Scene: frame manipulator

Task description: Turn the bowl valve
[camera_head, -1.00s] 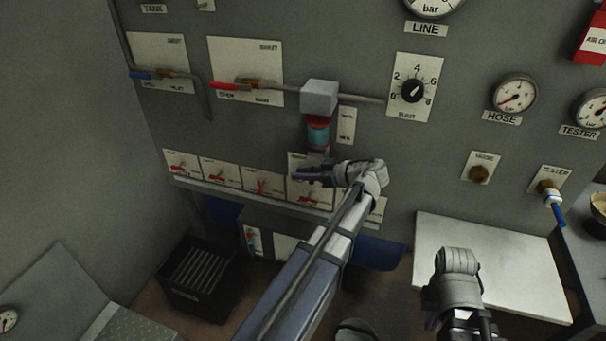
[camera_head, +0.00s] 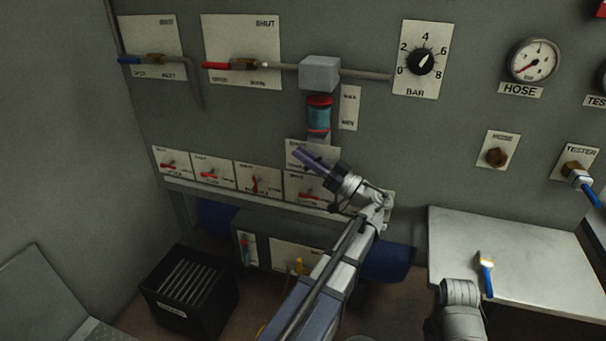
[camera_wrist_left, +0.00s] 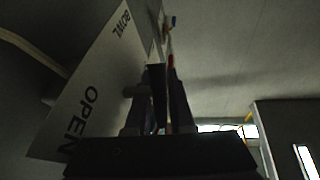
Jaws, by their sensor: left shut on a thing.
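The bowl valve's white plate (camera_wrist_left: 90,85) fills the left of the left wrist view and reads BOWL and OPEN. In the head view part of the plate (camera_head: 299,147) shows below the blue-and-red bowl (camera_head: 319,116). My left gripper (camera_head: 308,157) lies in front of this plate, pointing up and left. In the left wrist view its dark fingers (camera_wrist_left: 163,95) are shut beside a grey stem, with a bit of red (camera_wrist_left: 171,62) showing at their far end. The fingers hide most of the valve handle.
A row of small plates with red handles (camera_head: 212,171) runs left of my gripper. A red lever (camera_head: 226,65) and a dial (camera_head: 421,61) are above. A bench (camera_head: 510,235) with a brush (camera_head: 486,270) stands right. A black crate (camera_head: 190,290) is on the floor.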

